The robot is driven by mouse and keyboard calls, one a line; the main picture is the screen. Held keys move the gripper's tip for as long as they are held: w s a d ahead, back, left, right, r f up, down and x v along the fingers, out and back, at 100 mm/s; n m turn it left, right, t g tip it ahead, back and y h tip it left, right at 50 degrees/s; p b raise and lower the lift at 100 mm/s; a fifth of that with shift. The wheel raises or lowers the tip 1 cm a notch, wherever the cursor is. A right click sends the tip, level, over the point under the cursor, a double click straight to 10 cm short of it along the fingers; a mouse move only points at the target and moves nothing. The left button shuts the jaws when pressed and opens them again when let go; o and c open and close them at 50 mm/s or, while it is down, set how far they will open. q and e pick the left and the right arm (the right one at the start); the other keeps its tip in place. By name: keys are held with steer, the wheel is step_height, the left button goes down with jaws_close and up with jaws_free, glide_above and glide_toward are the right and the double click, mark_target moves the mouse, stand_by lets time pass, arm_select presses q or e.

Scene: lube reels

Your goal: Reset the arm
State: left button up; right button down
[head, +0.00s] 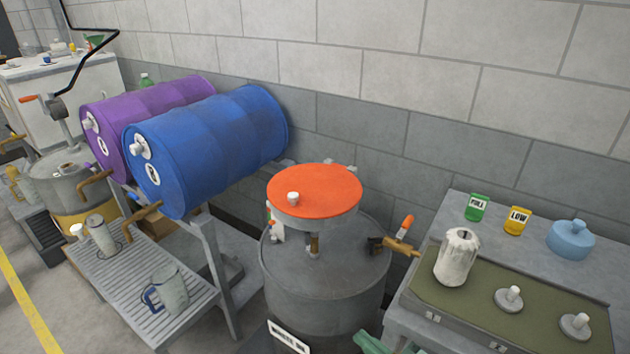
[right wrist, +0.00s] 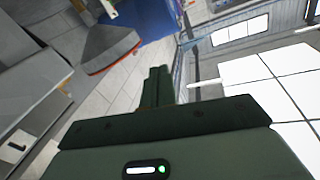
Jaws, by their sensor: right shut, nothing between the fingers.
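My right gripper shows in the right wrist view (right wrist: 160,82), with its dark green fingers together and nothing between them. In the head view only a small green piece of it (head: 374,342) shows at the bottom edge, in front of the grey drum (head: 322,285) and left of the bench on the right. It looks clear of other things. My left gripper is in neither view.
An orange-topped round pan (head: 325,188) sits over the grey drum, whose tap sticks out rightward. Blue (head: 215,150) and purple (head: 105,120) barrels lie on a rack at left. The right bench (head: 455,207) holds a white jug (head: 457,258), small weights and a blue container (head: 571,240).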

steer(key=d+f+g+h, duration=0.1)
steer(key=d+f+h, duration=0.25)
steer(key=f, duration=0.45)
steer(key=d+f+g+h, duration=0.1)
steer(key=d+f+h, duration=0.1)
steer(key=d+f, duration=0.4)
steer(key=s+d+f+g+h, duration=0.1)
steer(key=s+d+f+h, duration=0.15)
steer(key=f, duration=0.35)
steer(key=s+d+f+g+h, duration=0.1)
steer(key=s+d+f+h, duration=0.1)
steer(key=s+d+f, duration=0.35)
steer(key=s+d+f+g+h, duration=0.1)
steer(key=s+f+g, duration=0.2)
steer(key=s+f, duration=0.45)
steer(key=s+d+f+g+h, duration=0.1)
steer(key=s+f+g, duration=0.3)
steer(key=s, duration=0.6)
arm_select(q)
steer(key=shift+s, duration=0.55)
arm_select(e)
steer(key=s+a+f+m+g, duration=0.1)
steer(key=s+a+f+m, duration=0.1)
steer(key=s, duration=1.2)
steer(key=shift+a+f, duration=0.6)
steer(key=shift+a, duration=0.6)
steer(key=shift+w, duration=0.1)
